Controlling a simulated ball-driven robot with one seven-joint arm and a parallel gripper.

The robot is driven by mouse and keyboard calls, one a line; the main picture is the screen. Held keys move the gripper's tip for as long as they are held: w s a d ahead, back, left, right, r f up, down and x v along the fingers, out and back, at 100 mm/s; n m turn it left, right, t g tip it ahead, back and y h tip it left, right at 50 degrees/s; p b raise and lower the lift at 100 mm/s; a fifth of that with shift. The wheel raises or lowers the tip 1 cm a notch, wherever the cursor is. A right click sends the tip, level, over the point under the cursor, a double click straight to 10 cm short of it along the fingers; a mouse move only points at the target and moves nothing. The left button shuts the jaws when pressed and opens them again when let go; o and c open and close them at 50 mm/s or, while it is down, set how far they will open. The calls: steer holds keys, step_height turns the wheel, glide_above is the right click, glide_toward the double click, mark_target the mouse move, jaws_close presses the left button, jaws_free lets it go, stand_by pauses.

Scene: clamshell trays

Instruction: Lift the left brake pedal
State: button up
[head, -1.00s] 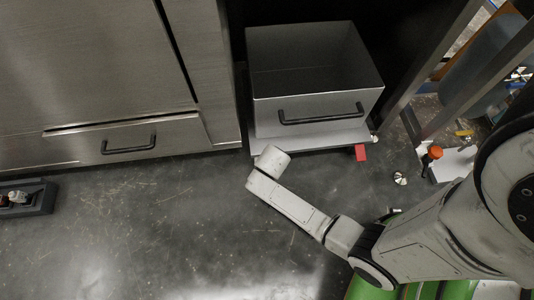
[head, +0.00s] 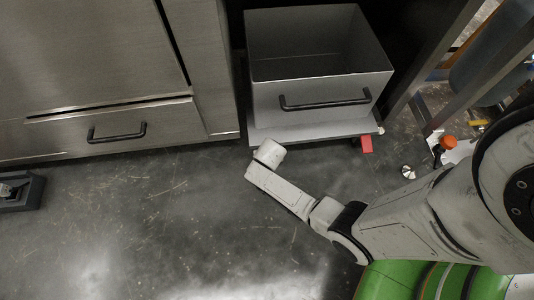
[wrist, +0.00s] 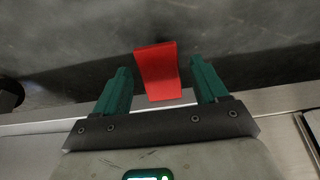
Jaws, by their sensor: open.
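A red pedal (wrist: 157,72) shows in the wrist view, tilted, with its wide face toward me. My gripper (wrist: 159,68) is open, with one green finger on each side of the pedal and a gap on both sides. I cannot tell how far the fingertips reach along it. In the head view the end of my arm is at the front left of a grey cart base (head: 318,132), and it hides the fingers and this pedal. Another red pedal (head: 366,144) shows at the base's front right corner.
A metal bin (head: 330,92) with a black handle stands on the cart base, inside a dark bay. A steel cabinet with a drawer (head: 115,132) is to its left. A dark tray (head: 30,195) lies at far left. The floor in front is clear.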

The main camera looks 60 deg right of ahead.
steer(key=shift+c, duration=0.3)
jaws_close()
stand_by(0.5)
